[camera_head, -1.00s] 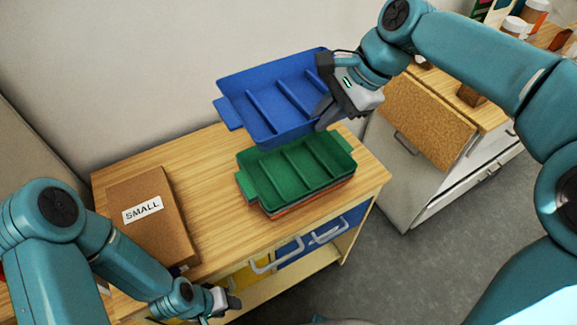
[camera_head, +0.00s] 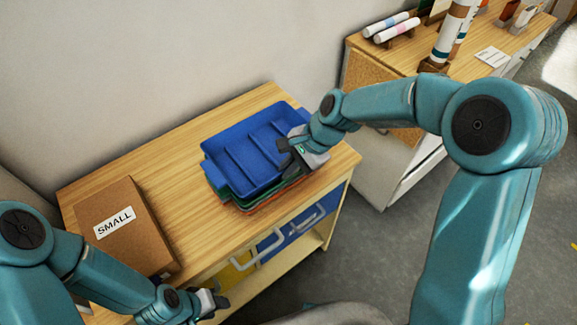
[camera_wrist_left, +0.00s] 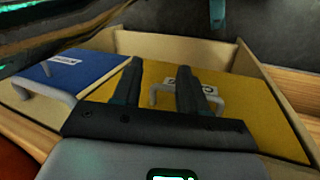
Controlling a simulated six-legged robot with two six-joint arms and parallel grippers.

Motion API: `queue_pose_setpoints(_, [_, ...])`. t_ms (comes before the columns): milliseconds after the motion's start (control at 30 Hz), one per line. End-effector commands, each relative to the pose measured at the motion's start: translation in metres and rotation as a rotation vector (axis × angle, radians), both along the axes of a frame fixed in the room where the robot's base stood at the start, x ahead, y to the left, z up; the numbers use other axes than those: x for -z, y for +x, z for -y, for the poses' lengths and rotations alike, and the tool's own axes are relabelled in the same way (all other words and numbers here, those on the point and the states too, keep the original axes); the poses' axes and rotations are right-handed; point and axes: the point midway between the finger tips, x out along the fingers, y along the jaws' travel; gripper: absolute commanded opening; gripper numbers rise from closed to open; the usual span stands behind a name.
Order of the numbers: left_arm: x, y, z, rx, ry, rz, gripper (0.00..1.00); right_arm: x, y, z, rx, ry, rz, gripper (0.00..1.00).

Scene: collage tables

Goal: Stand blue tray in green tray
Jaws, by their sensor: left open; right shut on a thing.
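The blue tray (camera_head: 250,155) is right on top of the green tray (camera_head: 222,188) on the wooden cabinet, seen in the head view. Only the green tray's left end and front edge show below it. An orange-red edge (camera_head: 240,208) shows lowest in the stack. My right gripper (camera_head: 290,163) is shut on the right end of the blue tray. Whether the blue tray is fully seated is hard to tell. My left gripper (camera_head: 208,302) is open and empty in front of the cabinet; its two fingers also show in the left wrist view (camera_wrist_left: 160,85).
A brown box labelled SMALL (camera_head: 125,225) lies left of the trays on the cabinet top (camera_head: 180,150). Below are drawers with grey handles, a yellow one (camera_wrist_left: 230,105) and a blue one (camera_wrist_left: 75,68). A second cabinet with rolls (camera_head: 390,27) stands at the right.

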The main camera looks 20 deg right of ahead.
Motion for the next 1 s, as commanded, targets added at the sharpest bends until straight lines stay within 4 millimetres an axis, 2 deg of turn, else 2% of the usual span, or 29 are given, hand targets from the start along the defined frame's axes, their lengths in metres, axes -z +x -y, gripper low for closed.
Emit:
queue_pose_setpoints(667, [0.009, 0.000, 0.000, 0.000, 0.000, 0.000, 0.43, 0.018, 0.000, 0.001, 0.000, -0.001, -0.001, 0.00])
queue_pose_setpoints(700, [0.008, 0.000, 0.000, 0.000, 0.000, 0.000, 0.43, 0.018, 0.000, 0.001, -0.001, -0.002, -0.002, 0.18])
queue_pose_setpoints(767, [0.008, 0.000, 0.000, 0.000, 0.000, 0.000, 0.43, 0.018, -0.001, 0.001, -0.001, -0.003, -0.003, 0.34])
queue_pose_setpoints(1000, [0.009, 0.000, 0.000, 0.000, 0.000, 0.000, 0.43, 0.020, -0.002, 0.001, -0.003, -0.003, -0.009, 0.34])
